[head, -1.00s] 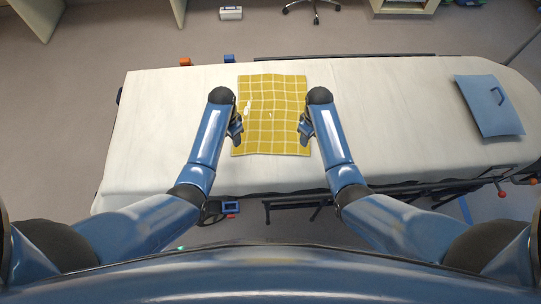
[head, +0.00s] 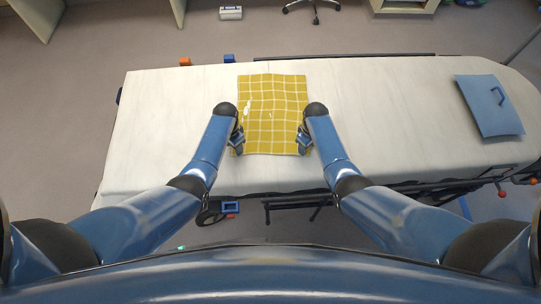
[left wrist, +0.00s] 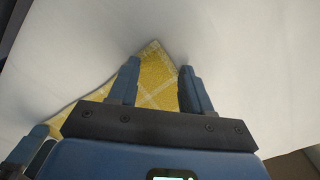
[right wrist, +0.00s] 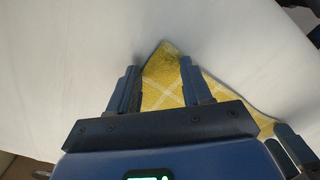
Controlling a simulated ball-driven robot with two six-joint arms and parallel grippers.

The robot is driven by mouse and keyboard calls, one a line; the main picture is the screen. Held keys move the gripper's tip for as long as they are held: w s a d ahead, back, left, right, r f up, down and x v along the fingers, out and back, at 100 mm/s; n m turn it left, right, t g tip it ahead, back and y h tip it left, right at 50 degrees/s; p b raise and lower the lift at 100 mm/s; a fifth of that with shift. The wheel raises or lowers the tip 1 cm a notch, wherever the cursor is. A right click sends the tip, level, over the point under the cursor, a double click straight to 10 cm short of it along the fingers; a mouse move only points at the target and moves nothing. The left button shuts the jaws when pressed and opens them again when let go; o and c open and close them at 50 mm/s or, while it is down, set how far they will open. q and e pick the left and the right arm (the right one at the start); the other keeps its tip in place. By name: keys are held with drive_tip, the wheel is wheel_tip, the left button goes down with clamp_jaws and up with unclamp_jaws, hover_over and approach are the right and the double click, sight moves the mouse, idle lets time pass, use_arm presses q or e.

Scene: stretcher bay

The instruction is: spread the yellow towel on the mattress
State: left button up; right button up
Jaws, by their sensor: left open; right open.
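The yellow towel (head: 272,112) with a white grid lies spread out and nearly flat on the white mattress (head: 390,115), its far edge slightly wavy. My left gripper (head: 238,146) is open at the towel's near left corner. In the left wrist view a towel corner (left wrist: 153,72) shows between the open fingers (left wrist: 158,75). My right gripper (head: 304,147) is open at the near right corner. In the right wrist view that corner (right wrist: 164,75) shows between the open fingers (right wrist: 160,75). I cannot tell whether the fingers touch the cloth.
A blue board-like object with a handle (head: 489,106) lies at the mattress's right end. A rail (head: 345,56) runs along the far edge. A wheeled chair base (head: 312,10) stands on the floor beyond.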

use_arm(q)
drive_tip(key=shift+f, duration=0.15)
use_arm(e)
drive_tip(key=shift+f, duration=0.15)
use_arm(q)
drive_tip(key=shift+c, duration=0.3)
use_arm(e)
drive_tip(key=shift+c, duration=0.3)
use_arm(q)
drive_tip(key=shift+s, duration=0.1)
clamp_jaws()
use_arm(e)
drive_tip(key=shift+s, duration=0.1)
clamp_jaws()
use_arm(q)
drive_tip(key=shift+a+r, duration=0.1)
drive_tip(key=shift+r, duration=0.1)
use_arm(e)
drive_tip(key=shift+d+r, duration=0.1)
drive_tip(key=shift+r, duration=0.1)
